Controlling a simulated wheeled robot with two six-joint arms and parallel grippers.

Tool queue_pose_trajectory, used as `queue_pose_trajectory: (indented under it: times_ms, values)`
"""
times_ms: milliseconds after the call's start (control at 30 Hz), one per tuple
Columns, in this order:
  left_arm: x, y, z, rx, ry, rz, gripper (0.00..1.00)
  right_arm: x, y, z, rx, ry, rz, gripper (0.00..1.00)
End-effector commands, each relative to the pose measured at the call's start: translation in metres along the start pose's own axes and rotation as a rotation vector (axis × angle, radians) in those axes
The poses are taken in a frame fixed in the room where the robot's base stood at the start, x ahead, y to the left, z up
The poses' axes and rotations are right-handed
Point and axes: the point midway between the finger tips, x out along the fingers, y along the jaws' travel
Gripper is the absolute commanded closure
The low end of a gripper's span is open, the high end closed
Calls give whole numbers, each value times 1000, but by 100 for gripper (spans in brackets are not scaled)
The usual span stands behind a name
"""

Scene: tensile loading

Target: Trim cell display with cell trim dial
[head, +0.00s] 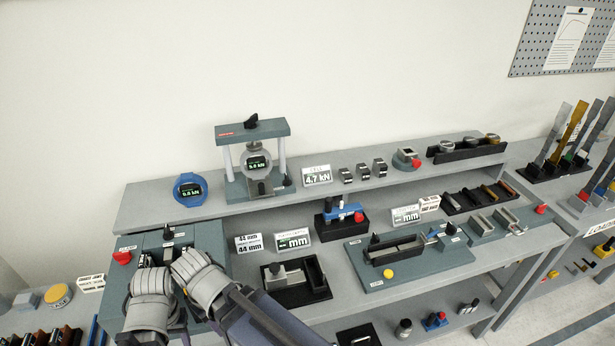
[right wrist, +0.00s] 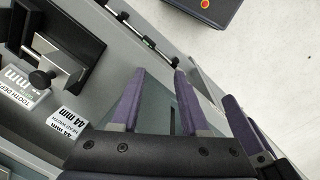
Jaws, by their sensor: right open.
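A round grey cell display (head: 258,162) reading about 0.0 kN, its digits small, sits in the press frame on the upper shelf. A black knob (head: 251,121) tops the frame and a small dark knob (head: 289,180) is at its lower right; I cannot tell which is the cell trim dial. A sign (head: 317,175) beside it reads 4.7 kN. My right gripper (right wrist: 160,80) is open and empty, its fingers apart in the right wrist view. In the head view my left gripper (head: 147,268) and right hand are at the lower-left fixture, away from the press; the left fingertips are unclear.
A blue round gauge (head: 189,190) stands left of the press. The lower-left fixture (head: 212,240) has a red button (head: 122,257) at its left. A black vise block (head: 297,283), signs and a blue tool stand (head: 341,218) lie to the right.

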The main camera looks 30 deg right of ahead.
Motion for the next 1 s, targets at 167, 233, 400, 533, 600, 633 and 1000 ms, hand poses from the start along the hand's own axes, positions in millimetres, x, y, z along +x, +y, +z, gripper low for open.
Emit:
queue_pose_trajectory:
  times_ms: [167, 233, 400, 533, 600, 633, 1000]
  values:
    - [0, 0, 0, 0, 0, 0, 50, 0, 0, 0, 0, 0, 0, 55]
    - [0, 0, 0, 0, 0, 0, 50, 0, 0, 0, 0, 0, 0, 55]
    - [0, 0, 0, 0, 0, 0, 50, 0, 0, 0, 0, 0, 0, 55]
    - [0, 0, 0, 0, 0, 0, 50, 0, 0, 0, 0, 0, 0, 55]
    - [0, 0, 0, 0, 0, 0, 50, 0, 0, 0, 0, 0, 0, 55]
    - [0, 0, 0, 0, 0, 0, 50, 0, 0, 0, 0, 0, 0, 55]
    - [-67, -6, 4, -6, 0, 1, 50, -62, 68, -23, 162, 57, -46, 55]
